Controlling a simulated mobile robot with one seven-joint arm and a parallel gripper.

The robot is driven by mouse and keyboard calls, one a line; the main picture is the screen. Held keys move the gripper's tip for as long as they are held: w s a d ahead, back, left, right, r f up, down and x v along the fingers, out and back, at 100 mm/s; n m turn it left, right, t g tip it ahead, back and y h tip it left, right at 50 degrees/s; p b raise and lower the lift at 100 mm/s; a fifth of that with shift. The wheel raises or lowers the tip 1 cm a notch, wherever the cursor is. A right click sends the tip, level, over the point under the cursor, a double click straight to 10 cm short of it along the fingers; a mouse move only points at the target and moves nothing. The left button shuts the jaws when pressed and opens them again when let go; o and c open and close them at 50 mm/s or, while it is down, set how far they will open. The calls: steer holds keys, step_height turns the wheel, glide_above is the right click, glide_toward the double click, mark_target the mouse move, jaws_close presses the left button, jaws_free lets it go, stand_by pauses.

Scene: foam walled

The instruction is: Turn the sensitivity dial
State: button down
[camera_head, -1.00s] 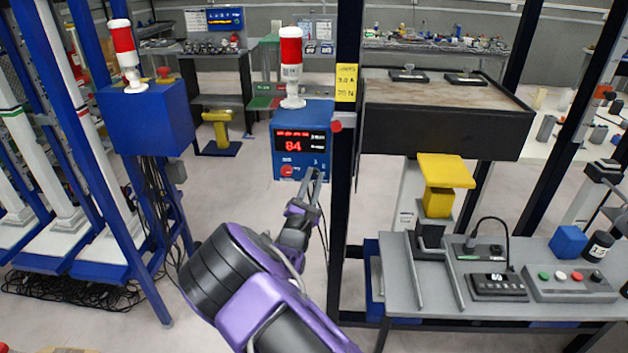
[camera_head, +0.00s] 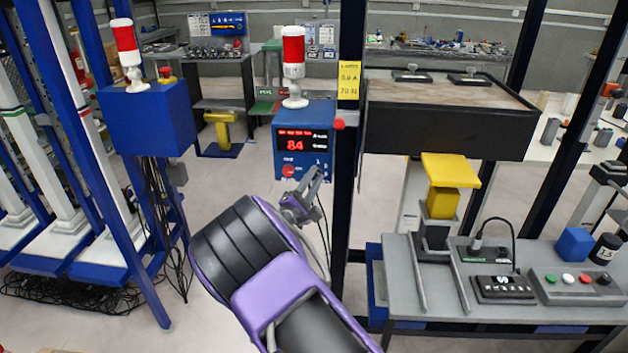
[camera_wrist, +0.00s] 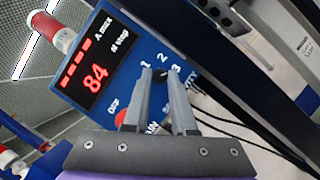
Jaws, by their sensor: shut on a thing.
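The blue control box (camera_head: 304,110) has a red display reading 84, which also shows in the wrist view (camera_wrist: 95,72). The sensitivity dial (camera_wrist: 160,75) is a small black knob on the box's front, with 1, 2 and 3 printed around it. My gripper (camera_head: 318,174) reaches the lower right of that front. In the wrist view my gripper (camera_wrist: 160,80) has its two grey fingertips on either side of the dial, shut on it. The fingers hide part of the dial and of the lettering below it.
A red knob (camera_wrist: 126,116) marked OFF sits beside the fingers. A red and white lamp (camera_head: 293,65) stands on the box. A dark post (camera_head: 346,200) with a yellow label (camera_head: 349,80) rises just right. A grey bench (camera_head: 400,290) with controls stands at right.

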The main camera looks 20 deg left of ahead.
steer(key=c, duration=0.7)
jaws_free()
steer(key=shift+c, duration=0.2)
steer(key=v, duration=1.7)
steer(key=shift+s, duration=0.2)
